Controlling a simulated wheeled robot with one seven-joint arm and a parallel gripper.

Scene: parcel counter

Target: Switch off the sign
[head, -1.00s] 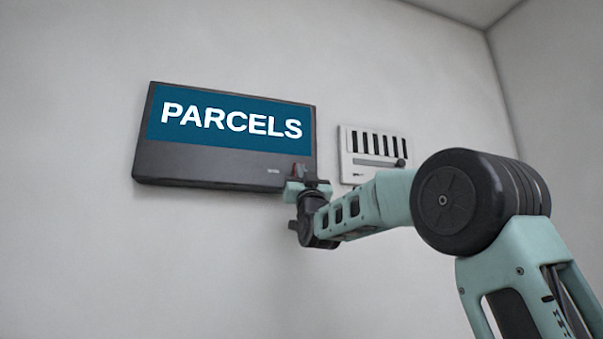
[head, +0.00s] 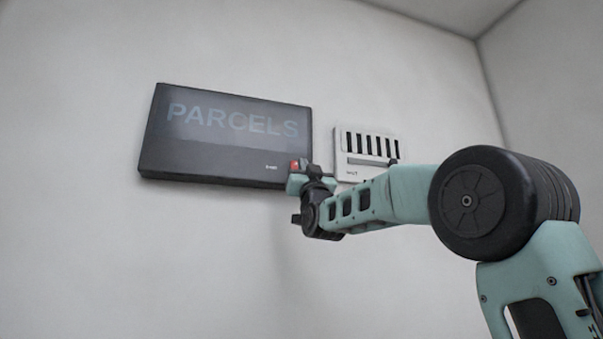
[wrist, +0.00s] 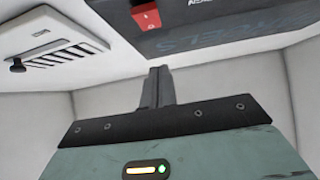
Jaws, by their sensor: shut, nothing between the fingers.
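The sign (head: 215,166) hangs on the wall left of the middle in the head view. Its panel is dark, with only faint grey "PARCELS" lettering. Its red rocker switch (head: 295,165) sits at the lower right corner, partly behind my gripper. In the head view the fingertips are hidden around the switch.
A white slotted vent panel (head: 345,166) with a dark knob is on the wall just right of the sign; it shows at the left of the wrist view (wrist: 60,56). The wall below the sign is bare. A room corner is at the right.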

